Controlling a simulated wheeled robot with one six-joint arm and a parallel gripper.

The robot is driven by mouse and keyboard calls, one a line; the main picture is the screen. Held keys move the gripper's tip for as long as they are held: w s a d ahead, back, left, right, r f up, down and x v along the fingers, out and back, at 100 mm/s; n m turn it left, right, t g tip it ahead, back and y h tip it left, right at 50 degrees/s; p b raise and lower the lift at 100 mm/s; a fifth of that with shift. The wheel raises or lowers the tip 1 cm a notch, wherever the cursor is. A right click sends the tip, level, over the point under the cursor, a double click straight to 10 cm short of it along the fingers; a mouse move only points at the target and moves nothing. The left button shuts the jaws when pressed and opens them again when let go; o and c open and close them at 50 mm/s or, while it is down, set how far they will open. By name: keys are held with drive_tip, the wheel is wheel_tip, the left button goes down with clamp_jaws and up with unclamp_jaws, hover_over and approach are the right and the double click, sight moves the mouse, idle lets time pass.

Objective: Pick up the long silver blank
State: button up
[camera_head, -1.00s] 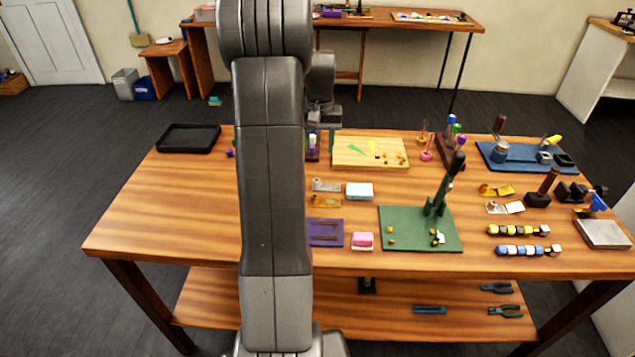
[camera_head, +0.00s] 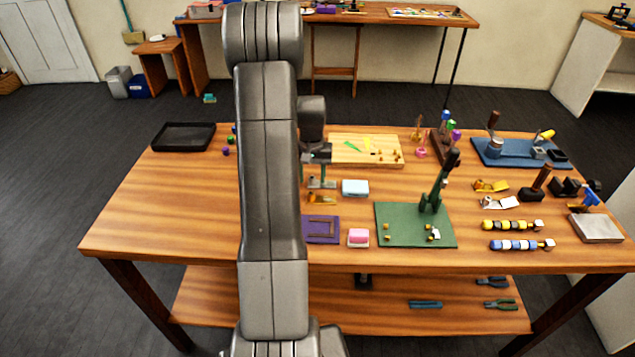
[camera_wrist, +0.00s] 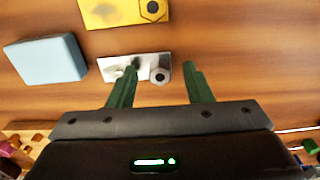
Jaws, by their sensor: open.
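A flat silver blank (camera_wrist: 146,66) with a dark hexagonal spot at its right end lies on the table. In the head view this blank (camera_head: 322,184) is just under my gripper (camera_head: 318,171). In the wrist view my gripper (camera_wrist: 162,66) is open and empty. Its left green finger overlaps the blank's middle-left part in the picture; its right finger is past the right end. I cannot tell whether they touch. A second silver piece (camera_head: 499,203) lies at the right of the table; I cannot tell which silver piece is longer.
A gold blank (camera_wrist: 122,10) lies beside the silver one, also seen in the head view (camera_head: 320,198). A pale blue block (camera_wrist: 45,60) is close on the left. A wooden board (camera_head: 350,155), purple mat (camera_head: 321,238) and green mat (camera_head: 390,225) surround the spot.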

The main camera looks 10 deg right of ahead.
clamp_jaws()
drive_tip(key=shift+r, duration=0.15)
